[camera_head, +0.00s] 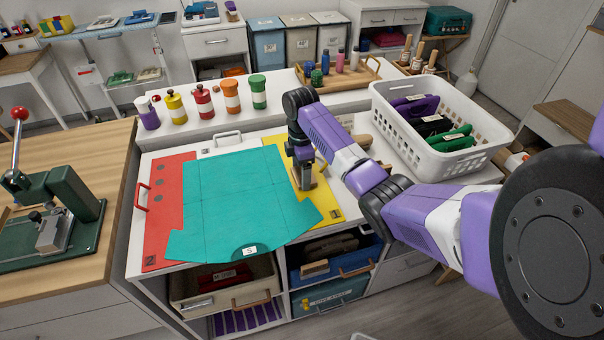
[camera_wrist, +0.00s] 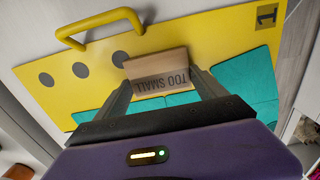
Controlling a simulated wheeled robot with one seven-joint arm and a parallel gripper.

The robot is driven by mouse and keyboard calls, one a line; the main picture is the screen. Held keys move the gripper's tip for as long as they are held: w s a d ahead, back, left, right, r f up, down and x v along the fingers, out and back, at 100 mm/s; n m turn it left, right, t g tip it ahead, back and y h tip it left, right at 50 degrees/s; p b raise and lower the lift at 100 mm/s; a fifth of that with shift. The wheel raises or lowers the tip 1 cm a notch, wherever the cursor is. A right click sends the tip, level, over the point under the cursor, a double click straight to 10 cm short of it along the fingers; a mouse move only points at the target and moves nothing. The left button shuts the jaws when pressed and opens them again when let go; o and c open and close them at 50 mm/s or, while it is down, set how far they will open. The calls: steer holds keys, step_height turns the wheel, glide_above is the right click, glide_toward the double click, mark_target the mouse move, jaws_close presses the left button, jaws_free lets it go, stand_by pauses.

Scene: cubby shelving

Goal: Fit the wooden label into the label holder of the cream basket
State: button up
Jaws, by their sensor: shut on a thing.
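My gripper (camera_head: 304,182) points down over the yellow board on the worktop. In the wrist view my gripper (camera_wrist: 160,82) is shut on the wooden label (camera_wrist: 152,68), a light wood piece reading "TOO SMALL", upside down in that picture. The label is hard to make out in the head view. The cream basket (camera_head: 222,301) sits in the lower left cubby under the worktop, with dark and red things inside. Its front has a metal label holder (camera_head: 197,304) on the left and a wooden handle (camera_head: 251,301).
The teal folder sheet (camera_head: 235,195) lies across red (camera_head: 168,215) and yellow (camera_wrist: 215,45) boards. A blue basket (camera_head: 357,262) and a teal bin (camera_head: 351,291) fill the adjoining cubby. A white basket (camera_head: 480,118) stands right of my arm. A green press (camera_head: 70,215) stands left.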

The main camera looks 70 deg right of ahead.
step_height(320, 180, up, 20)
steer(key=p, duration=0.6)
